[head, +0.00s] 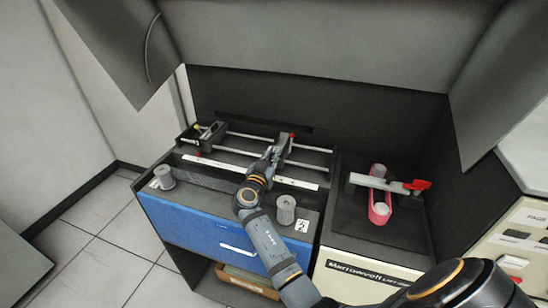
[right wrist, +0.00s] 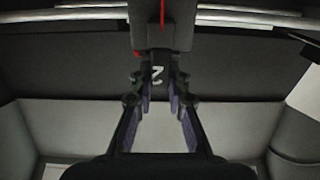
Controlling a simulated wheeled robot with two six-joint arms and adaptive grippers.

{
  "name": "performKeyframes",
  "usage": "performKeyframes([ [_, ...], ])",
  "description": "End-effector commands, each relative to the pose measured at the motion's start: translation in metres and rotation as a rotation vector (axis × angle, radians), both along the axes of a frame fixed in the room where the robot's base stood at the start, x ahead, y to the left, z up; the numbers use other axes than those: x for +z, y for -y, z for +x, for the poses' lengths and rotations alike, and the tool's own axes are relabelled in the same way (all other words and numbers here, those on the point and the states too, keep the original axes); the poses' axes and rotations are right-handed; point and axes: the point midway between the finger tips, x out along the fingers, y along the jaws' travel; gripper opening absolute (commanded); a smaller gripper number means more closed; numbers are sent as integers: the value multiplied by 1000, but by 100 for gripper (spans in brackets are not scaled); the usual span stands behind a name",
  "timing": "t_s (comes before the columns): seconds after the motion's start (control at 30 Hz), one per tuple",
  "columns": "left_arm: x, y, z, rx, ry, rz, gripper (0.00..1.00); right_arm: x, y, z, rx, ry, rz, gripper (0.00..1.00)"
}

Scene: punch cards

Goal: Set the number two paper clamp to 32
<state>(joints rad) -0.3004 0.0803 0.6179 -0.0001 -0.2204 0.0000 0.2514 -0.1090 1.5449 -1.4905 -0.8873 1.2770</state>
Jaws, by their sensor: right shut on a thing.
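The number two paper clamp (head: 283,148) is a dark block with a red tip, on the right part of the metal rails. In the right wrist view, its dark body (right wrist: 148,36) carries a red pointer line and a white 2. My right gripper (head: 270,155) is shut on this clamp from the front; its fingers (right wrist: 158,82) stand on either side of the part marked 2. White scale strips (head: 296,183) run in front of the rails; their numbers are too small to read. My left gripper is out of view.
Another clamp (head: 208,132) sits at the left end of the rails. Two grey knobs (head: 286,208) (head: 165,176) stand along the front edge above a blue panel (head: 205,227). A pink-red looped part (head: 380,211) with a red handle (head: 418,185) is at right. Dark covers hang above.

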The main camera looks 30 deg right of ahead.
Motion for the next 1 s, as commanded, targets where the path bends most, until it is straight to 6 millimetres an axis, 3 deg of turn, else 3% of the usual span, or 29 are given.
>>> performKeyframes([
  [0.03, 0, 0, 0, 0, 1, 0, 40, 0, 0, 0, -1, -1, 1, 20],
  [0.2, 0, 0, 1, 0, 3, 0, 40, 0, 0, 0, -1, 0, 0, 40],
  [0.53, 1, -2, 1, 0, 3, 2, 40, 6, 0, 0, -1, 4, 0, 40],
  [1.0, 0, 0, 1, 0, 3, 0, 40, 93, 0, 0, -1, 3, 1, 40],
])
